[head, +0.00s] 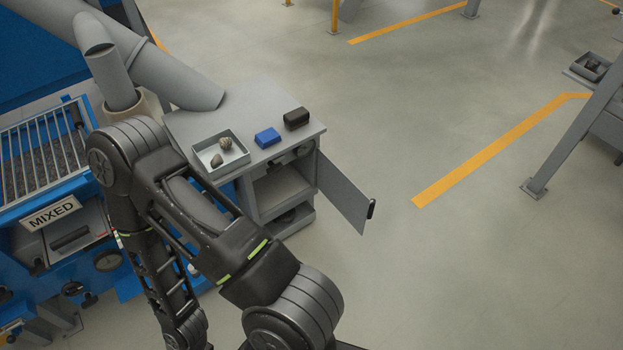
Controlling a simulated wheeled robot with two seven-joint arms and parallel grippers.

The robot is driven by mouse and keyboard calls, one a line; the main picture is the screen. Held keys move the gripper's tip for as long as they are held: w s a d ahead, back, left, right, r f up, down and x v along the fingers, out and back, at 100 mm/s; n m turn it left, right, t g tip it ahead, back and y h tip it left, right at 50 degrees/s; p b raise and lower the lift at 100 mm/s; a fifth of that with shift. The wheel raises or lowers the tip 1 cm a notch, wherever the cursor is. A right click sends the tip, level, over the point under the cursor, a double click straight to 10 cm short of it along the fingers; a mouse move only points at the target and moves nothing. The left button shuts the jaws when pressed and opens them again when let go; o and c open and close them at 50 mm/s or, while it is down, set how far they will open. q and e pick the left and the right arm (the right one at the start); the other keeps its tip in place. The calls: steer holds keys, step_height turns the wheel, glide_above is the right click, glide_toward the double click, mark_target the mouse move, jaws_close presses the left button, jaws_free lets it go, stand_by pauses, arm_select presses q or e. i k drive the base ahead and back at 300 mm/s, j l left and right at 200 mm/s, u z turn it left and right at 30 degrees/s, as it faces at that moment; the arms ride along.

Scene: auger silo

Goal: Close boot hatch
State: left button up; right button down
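No part is labelled as the boot hatch. In the head view, a grey hinged door (343,195) with a black handle (371,209) stands wide open at the right side of a grey cabinet (255,105). On the blue machine at the left, a grey panel (88,223) with a dark bar handle (70,239) sits below a "MIXED" label (51,212); I cannot tell whether it is open or shut. One of my dark arms crosses the lower middle and hides part of the machine and cabinet. Neither gripper shows.
A tray (200,150) with stones, a blue block (267,138) and a black block (296,118) lie on the cabinet top. A grey tube (165,75) slants above. A grate (40,155) covers dark gravel at the left. Floor right of the door is clear.

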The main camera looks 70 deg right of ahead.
mark_target(353, 205)
steer(key=k+l+z, duration=0.1)
steer(key=k+l, duration=0.15)
steer(key=l, duration=0.15)
steer(key=k+l, duration=0.2)
steer(key=l, duration=0.25)
steer(key=k+l+z, duration=0.15)
steer(key=l, duration=0.25)
steer(key=k+l+z, duration=0.1)
steer(key=k+l, duration=0.2)
steer(key=l, duration=0.15)
steer(key=k+l+z, duration=0.1)
steer(key=l, duration=0.35)
steer(key=k+l, duration=0.25)
steer(key=l, duration=0.25)
steer(key=k+l+z, duration=0.15)
steer(key=l, duration=0.3)
steer(key=k+l+z, duration=0.1)
steer(key=l, duration=0.4)
steer(key=i+j, duration=0.2)
steer(key=j, duration=0.2)
steer(key=i+j, duration=0.2)
steer(key=j, duration=0.15)
